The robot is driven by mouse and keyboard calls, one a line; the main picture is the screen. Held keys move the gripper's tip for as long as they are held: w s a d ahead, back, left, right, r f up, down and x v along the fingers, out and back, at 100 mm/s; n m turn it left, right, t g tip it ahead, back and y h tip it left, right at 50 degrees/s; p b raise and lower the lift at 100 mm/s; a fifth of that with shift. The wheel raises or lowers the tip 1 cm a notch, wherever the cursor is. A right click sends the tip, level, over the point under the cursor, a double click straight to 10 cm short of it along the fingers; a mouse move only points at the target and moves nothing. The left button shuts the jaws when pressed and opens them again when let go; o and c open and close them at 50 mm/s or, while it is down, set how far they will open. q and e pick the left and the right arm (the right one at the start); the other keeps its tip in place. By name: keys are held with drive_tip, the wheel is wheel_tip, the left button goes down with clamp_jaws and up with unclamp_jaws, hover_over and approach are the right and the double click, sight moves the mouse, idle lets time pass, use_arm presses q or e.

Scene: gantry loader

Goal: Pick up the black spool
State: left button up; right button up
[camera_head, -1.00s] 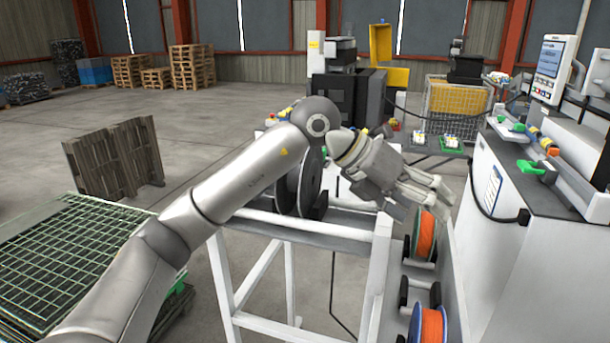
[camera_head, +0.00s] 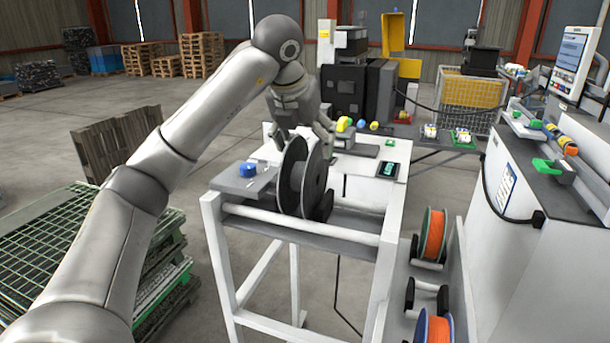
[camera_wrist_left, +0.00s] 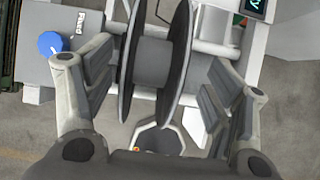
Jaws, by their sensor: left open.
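The black spool (camera_head: 314,186), with large dark flanges and a grey core, stands upright on the white frame stand (camera_head: 228,210). In the left wrist view the black spool (camera_wrist_left: 155,62) lies between my open fingers, one on each side of it. My left gripper (camera_head: 308,132) is at the far upper side of the spool in the head view, pointing down, partly hidden behind the flange. My left gripper (camera_wrist_left: 160,85) is open and empty in the wrist view. I cannot tell whether a finger touches a flange. My right gripper is not in view.
A blue knob (camera_head: 248,170) sits on a plate left of the spool. A small dark display (camera_head: 388,169) is to its right. Orange spools (camera_head: 434,234) sit in a low rack at right, beside a white machine cabinet (camera_head: 525,225). Floor at left holds a green-edged grate (camera_head: 60,250).

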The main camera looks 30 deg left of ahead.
use_arm(q)
drive_tip(key=shift+w+a+f, duration=0.15)
drive_tip(key=shift+w+f, duration=0.1)
drive_tip(key=shift+w, duration=0.05)
drive_tip(key=w+f+p, duration=0.1)
drive_tip(key=w+a+f+p, duration=0.1)
drive_tip(key=shift+w+a+f+p, duration=0.1)
drive_tip(key=shift+w+f+p, duration=0.2)
drive_tip(key=shift+f, duration=0.1)
drive_tip(key=shift+w+f, duration=0.2)
drive_tip(key=shift+f, duration=0.45)
drive_tip(key=shift+r, duration=0.1)
clamp_jaws()
